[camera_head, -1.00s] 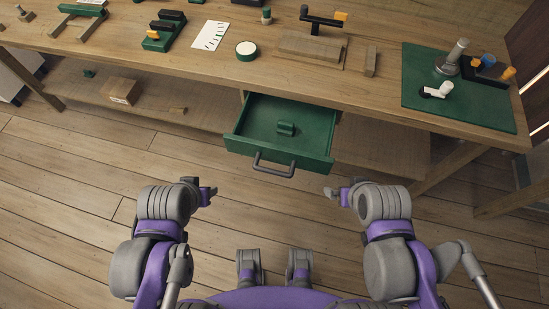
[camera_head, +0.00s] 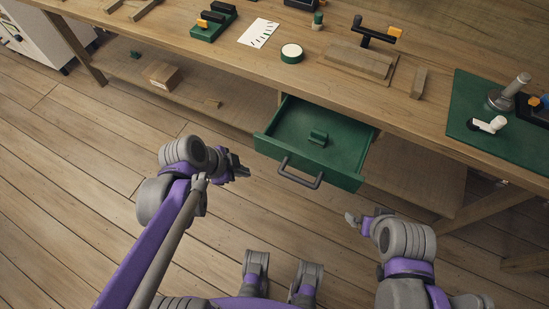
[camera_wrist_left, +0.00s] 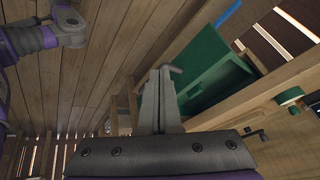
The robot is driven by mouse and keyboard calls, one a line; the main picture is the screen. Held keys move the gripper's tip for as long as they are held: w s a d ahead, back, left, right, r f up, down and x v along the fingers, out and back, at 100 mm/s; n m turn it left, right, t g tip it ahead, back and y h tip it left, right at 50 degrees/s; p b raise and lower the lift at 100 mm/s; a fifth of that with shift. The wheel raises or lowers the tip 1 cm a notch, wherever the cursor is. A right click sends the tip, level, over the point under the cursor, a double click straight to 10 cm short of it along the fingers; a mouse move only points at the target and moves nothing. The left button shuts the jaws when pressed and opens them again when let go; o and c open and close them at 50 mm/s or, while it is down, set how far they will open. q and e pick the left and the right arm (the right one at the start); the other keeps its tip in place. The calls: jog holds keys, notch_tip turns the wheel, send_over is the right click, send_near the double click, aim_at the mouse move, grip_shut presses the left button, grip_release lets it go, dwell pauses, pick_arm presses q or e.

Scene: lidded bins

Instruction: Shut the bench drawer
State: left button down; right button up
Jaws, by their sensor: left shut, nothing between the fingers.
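The green bench drawer (camera_head: 281,142) is pulled out from under the front edge of the wooden bench. A small green block (camera_head: 318,138) lies inside it. Its dark grey bar handle (camera_head: 300,175) is on the front panel. My left gripper (camera_head: 243,172) is shut and empty, to the left of the handle and apart from it. In the left wrist view the shut fingers (camera_wrist_left: 161,75) show in front of the drawer (camera_wrist_left: 205,65), overlapping part of it. My right gripper (camera_head: 352,218) is to the right, below the drawer; its finger opening cannot be made out.
The workbench (camera_head: 225,62) carries a white-topped round tin (camera_head: 291,54), a wooden block with a black clamp (camera_head: 358,62) and a green mat (camera_head: 480,140). A cardboard box (camera_head: 164,76) sits on the lower shelf. The floor before the drawer is clear.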

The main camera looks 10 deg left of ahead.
pick_arm(q)
jog(key=shift+w+d+f+m+h+b, duration=0.3)
jog(key=shift+w+d+f+m+b, duration=0.6)
jog(key=shift+w+f, duration=0.85)
jog(key=shift+w+d+f+m+h+b, duration=0.3)
jog(key=shift+w+d+f+m+b, duration=0.3)
jog(key=shift+w+d+f+m, duration=0.9)
jog(key=shift+w+d+f+m+h+b, duration=0.3)
jog(key=shift+w+d+f+m+b, duration=0.4)
jog(key=shift+w+f, duration=1.35)
jog(key=shift+w+a+r, duration=0.1)
jog(key=shift+w+r, duration=0.2)
send_over(297, 123)
jog(key=shift+w, duration=0.1)
